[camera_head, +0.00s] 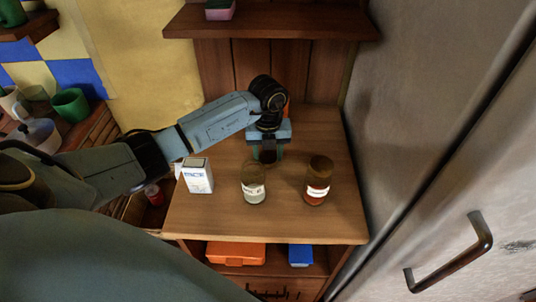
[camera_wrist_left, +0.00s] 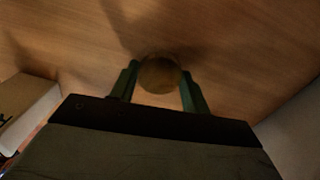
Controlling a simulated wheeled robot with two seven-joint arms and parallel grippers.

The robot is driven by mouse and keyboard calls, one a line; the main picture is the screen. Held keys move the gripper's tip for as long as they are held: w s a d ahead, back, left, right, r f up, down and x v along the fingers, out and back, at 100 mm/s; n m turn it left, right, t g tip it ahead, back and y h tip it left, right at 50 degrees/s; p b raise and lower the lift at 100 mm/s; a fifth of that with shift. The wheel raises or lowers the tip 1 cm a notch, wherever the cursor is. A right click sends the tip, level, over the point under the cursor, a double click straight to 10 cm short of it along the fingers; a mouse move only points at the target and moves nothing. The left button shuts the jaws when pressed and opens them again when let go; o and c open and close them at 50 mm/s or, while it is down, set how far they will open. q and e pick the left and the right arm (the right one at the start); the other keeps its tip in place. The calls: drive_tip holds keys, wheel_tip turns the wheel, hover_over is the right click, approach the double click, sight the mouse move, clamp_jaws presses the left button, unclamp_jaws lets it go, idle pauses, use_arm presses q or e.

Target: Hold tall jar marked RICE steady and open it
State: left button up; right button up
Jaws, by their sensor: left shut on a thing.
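The middle jar (camera_head: 253,188) is glass with a brown top and a pale label too small to read surely. It stands upright on the wooden counter. My left gripper (camera_head: 267,155) reaches down just behind its top in the head view. In the left wrist view my left gripper's fingers (camera_wrist_left: 159,88) stand on either side of a round brown lid (camera_wrist_left: 160,75), apparently this jar's, and are shut on it. My right gripper is not in view.
A second jar (camera_head: 317,182) with reddish-brown contents stands right of the middle jar. The wooden counter (camera_head: 225,220) is clear in front. A shelf (camera_head: 270,22) hangs above the back. A grey fridge (camera_head: 430,130) closes off the right. Orange and blue boxes lie below.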

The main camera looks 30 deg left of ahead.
sight(268, 157)
use_arm(q)
drive_tip(key=shift+f, duration=0.3)
drive_tip(key=shift+f, duration=0.1)
drive_tip(key=shift+f, duration=0.15)
drive_tip(key=o, duration=1.1)
drive_tip(key=shift+r, duration=0.25)
wheel_tip(268, 157, up, 12)
drive_tip(key=shift+p, duration=0.3)
